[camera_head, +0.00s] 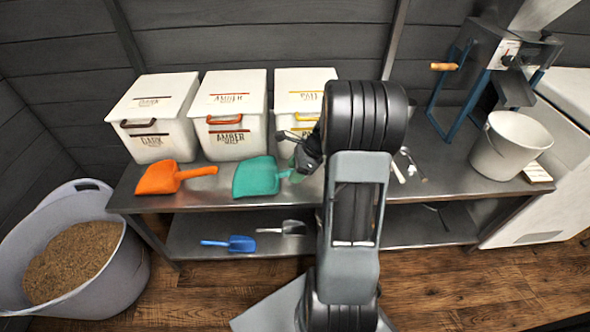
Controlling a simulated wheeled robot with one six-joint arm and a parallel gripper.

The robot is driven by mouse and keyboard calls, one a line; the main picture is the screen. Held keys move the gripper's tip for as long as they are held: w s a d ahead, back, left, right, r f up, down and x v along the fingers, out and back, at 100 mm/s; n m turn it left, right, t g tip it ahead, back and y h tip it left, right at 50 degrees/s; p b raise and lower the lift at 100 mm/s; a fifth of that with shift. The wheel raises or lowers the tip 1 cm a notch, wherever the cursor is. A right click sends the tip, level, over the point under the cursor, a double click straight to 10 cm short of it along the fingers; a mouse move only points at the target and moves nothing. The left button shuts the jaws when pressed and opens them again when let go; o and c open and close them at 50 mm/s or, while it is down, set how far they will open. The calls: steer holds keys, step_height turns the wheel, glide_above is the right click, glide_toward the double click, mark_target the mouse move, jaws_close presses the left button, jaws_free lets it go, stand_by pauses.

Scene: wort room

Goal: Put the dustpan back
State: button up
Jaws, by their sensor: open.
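A teal pan-shaped scoop (257,178) lies on the steel bench top, its short handle pointing right. An orange pan-shaped scoop (157,179) lies to its left near the bench's left end, handle also to the right. I cannot tell for sure which of them is the dustpan. My gripper (296,151) is open, just above and beside the teal scoop's handle end, in front of the right-hand white bin. Whether it touches the handle is hard to tell. My arm hides the bench to the right of it.
White lidded bins (233,112) stand along the back of the bench (215,192). A blue scoop (230,243) and a metal scoop (290,228) lie on the lower shelf. A white bucket (508,148) and a blue-framed mill (490,66) stand right. A grain-filled tub (125,272) is on the floor left.

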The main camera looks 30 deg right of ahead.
steer(key=p+v, duration=0.5)
steer(key=v, duration=0.8)
steer(key=shift+d+r, duration=0.2)
steer(key=shift+r, duration=0.15)
steer(key=s+a+r+n+h+p, duration=0.1)
steer(key=s+a+r+n+p, duration=0.2)
steer(key=a+r+n+p, duration=0.4)
steer(key=s+a+r+n+h+p, duration=0.2)
steer(key=a+r+n+p, duration=0.5)
steer(key=r, duration=0.5)
steer(key=s+a+r+n+h+p, duration=0.2)
steer(key=s+a+r+n+p, duration=0.3)
steer(key=r+n+p, duration=0.5)
steer(key=shift+a+r+t, duration=0.25)
steer(key=shift+a+t, duration=0.05)
steer(key=shift+a, duration=0.8)
steer(key=shift+a, duration=0.1)
